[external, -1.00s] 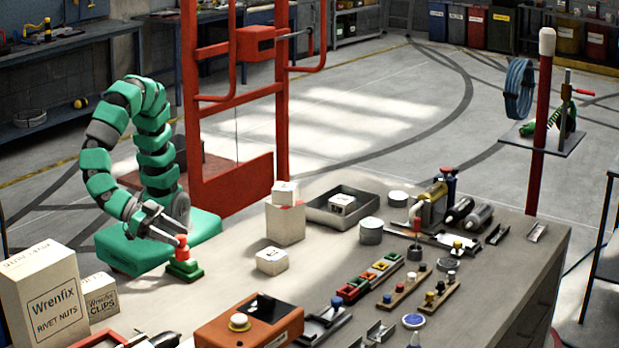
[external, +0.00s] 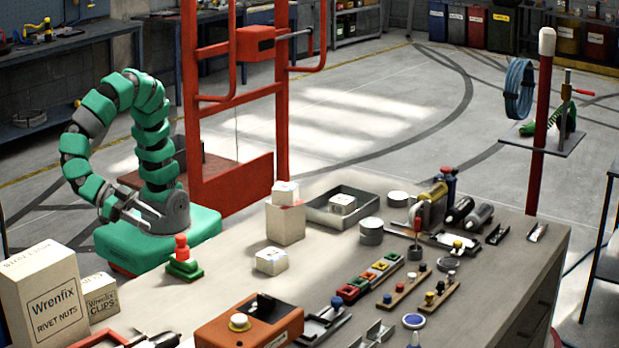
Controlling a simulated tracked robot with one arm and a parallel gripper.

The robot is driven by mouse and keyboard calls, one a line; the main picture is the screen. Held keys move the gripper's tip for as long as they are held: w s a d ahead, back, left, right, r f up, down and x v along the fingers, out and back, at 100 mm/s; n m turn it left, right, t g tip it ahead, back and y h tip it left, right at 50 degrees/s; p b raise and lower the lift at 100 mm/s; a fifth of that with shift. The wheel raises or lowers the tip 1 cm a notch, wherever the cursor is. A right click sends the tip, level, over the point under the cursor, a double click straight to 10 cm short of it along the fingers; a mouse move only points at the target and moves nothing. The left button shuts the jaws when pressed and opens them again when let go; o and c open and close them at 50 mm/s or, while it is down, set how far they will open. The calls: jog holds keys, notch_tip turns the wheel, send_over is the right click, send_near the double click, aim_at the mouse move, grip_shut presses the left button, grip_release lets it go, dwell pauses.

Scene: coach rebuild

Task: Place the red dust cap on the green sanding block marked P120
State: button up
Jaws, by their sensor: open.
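The red dust cap (external: 182,246) stands upright on top of a green block (external: 184,270) near the bench's left edge. The block looks stepped, and any P120 marking on it is too small to read. My gripper (external: 140,222) is open and empty. It is to the left of the cap and a little higher, clear of both cap and block.
Cartons of rivet nuts (external: 42,298) and clips (external: 101,298) stand at the front left. An orange box (external: 248,325) with a pale knob is at the front. White boxes (external: 285,222) and a grey tray (external: 330,212) are further back.

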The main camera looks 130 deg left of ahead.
jog(key=v, duration=0.3)
jog(key=shift+s+d+r, duration=0.1)
jog(key=shift+s+d, duration=0.05)
jog(key=shift+s, duration=0.2)
